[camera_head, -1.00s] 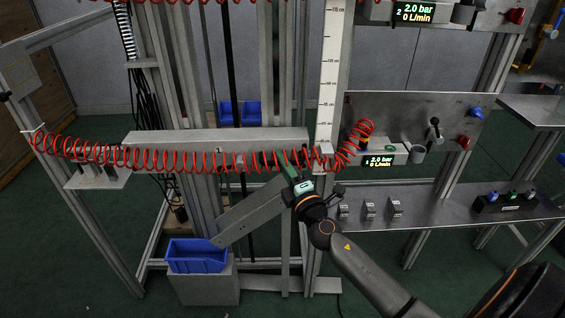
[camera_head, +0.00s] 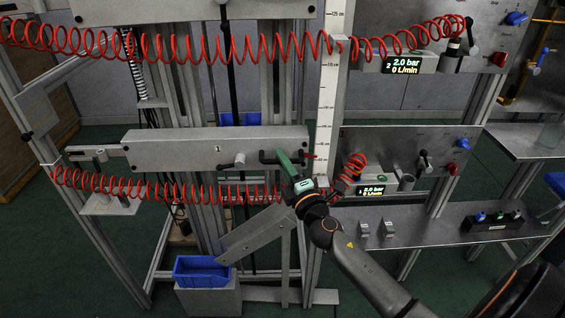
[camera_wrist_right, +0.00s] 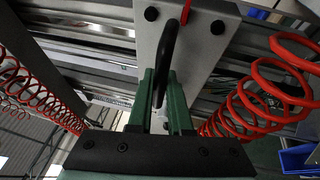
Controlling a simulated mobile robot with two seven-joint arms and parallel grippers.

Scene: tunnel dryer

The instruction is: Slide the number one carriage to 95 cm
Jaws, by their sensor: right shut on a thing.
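The number one carriage (camera_head: 165,152) is a long grey beam marked "1" across the rails in the head view. It has a small clamp lever (camera_head: 232,162) near its middle and a black bar handle (camera_head: 268,157) to the right of it. My right gripper (camera_head: 287,160) has green fingers shut on the handle. The wrist view shows the black handle (camera_wrist_right: 170,50) between the fingers (camera_wrist_right: 163,95). A red pointer at the carriage's right end lies beside the white scale (camera_head: 326,110); I cannot read its value clearly. My left gripper is out of view.
A second carriage (camera_head: 150,10) sits higher on the rails. Red coiled hoses (camera_head: 130,188) hang below each carriage. To the right are valve panels with displays (camera_head: 372,190) and a grey shelf (camera_head: 430,225). A blue bin (camera_head: 202,270) stands low at the left.

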